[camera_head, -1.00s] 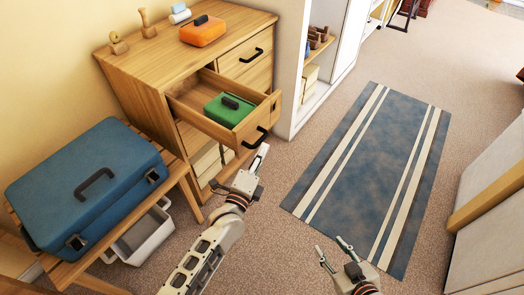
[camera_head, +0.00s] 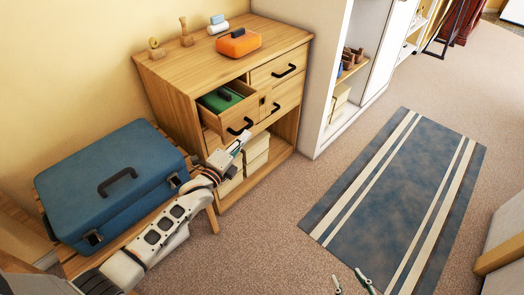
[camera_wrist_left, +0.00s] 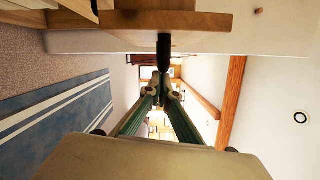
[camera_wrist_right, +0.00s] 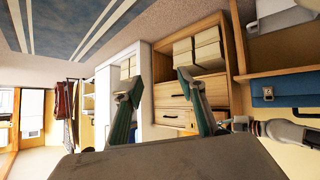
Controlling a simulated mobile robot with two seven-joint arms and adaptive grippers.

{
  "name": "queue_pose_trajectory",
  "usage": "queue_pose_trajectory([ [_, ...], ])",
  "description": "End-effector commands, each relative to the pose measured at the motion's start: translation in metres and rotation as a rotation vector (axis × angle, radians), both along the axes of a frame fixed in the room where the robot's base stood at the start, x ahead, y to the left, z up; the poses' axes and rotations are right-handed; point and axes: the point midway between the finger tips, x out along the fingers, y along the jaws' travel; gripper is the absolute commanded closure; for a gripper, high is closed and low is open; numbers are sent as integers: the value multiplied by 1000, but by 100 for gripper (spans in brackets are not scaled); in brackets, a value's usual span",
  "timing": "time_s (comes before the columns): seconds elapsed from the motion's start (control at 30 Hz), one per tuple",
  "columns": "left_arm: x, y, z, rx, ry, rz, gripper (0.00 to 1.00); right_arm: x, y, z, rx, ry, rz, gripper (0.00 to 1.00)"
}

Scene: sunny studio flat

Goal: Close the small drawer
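The small drawer (camera_head: 214,123) of the wooden dresser stands partly open, with a green case (camera_head: 218,101) inside. Its front carries a black handle (camera_head: 240,127). My left gripper (camera_head: 241,141) is at the drawer front, just below the handle. In the left wrist view the left fingers (camera_wrist_left: 162,88) are together, with the drawer's wooden front (camera_wrist_left: 200,21) and black handle (camera_wrist_left: 164,52) just above them. Whether they touch the drawer is unclear. My right gripper (camera_wrist_right: 158,88) is open and empty, away from the dresser; its fingertips show at the bottom of the head view (camera_head: 350,279).
The wooden dresser (camera_head: 172,75) carries an orange case (camera_head: 238,44) and small items. A white shelf unit (camera_head: 326,75) adjoins the dresser. Carpet and a blue striped rug (camera_head: 400,190) lie clear.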

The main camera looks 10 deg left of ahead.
Motion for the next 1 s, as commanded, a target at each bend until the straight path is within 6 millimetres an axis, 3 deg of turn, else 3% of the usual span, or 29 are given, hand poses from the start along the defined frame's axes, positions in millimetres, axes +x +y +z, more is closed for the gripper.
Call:
queue_pose_trajectory([
  [0.1, 21, 31, -4, 5, -1, 4, 100, 2, -3, -8, -8, -3, 0, 60],
  [0.43, 62, 88, -5, 3, 2, 4, 100, 6, -9, -22, -33, -5, 2, 60],
  [0.7, 79, 109, -2, 1, 0, 2, 100, 3, -10, -27, -42, 1, 5, 60],
  [1.0, 83, 115, 1, 1, -2, 5, 100, 3, -10, -28, -44, 1, 6, 60],
])
